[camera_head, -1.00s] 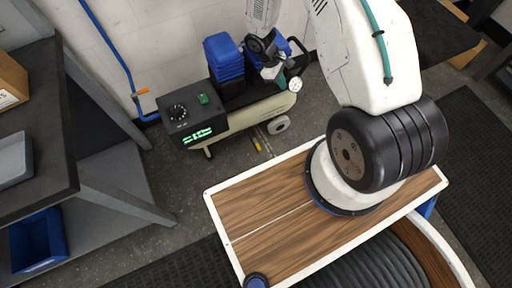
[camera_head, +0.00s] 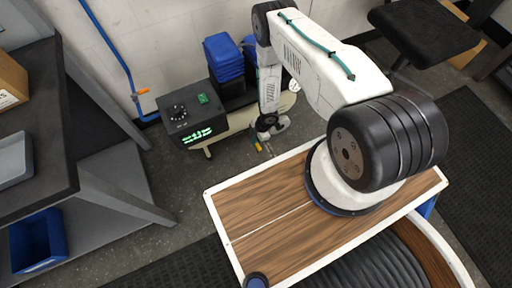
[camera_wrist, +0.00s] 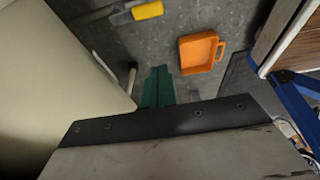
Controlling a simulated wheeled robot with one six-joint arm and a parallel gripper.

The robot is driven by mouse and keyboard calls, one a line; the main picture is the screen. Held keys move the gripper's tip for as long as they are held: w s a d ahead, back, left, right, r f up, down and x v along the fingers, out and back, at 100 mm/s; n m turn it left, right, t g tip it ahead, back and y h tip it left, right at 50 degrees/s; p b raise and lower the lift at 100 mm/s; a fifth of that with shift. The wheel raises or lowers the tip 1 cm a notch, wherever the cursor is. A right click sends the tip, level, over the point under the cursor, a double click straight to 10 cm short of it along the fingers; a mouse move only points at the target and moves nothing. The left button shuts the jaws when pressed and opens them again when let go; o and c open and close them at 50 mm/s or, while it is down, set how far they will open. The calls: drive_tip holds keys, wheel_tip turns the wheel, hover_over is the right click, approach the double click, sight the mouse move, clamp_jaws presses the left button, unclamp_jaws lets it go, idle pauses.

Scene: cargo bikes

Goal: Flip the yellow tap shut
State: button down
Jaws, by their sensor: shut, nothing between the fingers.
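A yellow handle-like piece (camera_wrist: 147,10) on a grey rod shows at the top of the wrist view, and I take it for the yellow tap. It shows as a small yellow spot in the head view (camera_head: 258,147), by the cream compressor tank (camera_head: 212,127). Its fixing cannot be made out. My gripper (camera_wrist: 159,70) has green fingers, which are shut and empty. They point down beside the cream tank (camera_wrist: 55,85), apart from the yellow piece, which lies farther up in the wrist view. In the head view my arm hides part of the compressor.
An orange open container with a handle (camera_wrist: 201,52) is right of my fingers in the wrist view. A blue wall pipe bears an orange handle (camera_head: 141,91).

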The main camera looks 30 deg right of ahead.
sight(257, 144)
drive_tip(key=x, duration=1)
drive_tip(key=shift+d, duration=2.05)
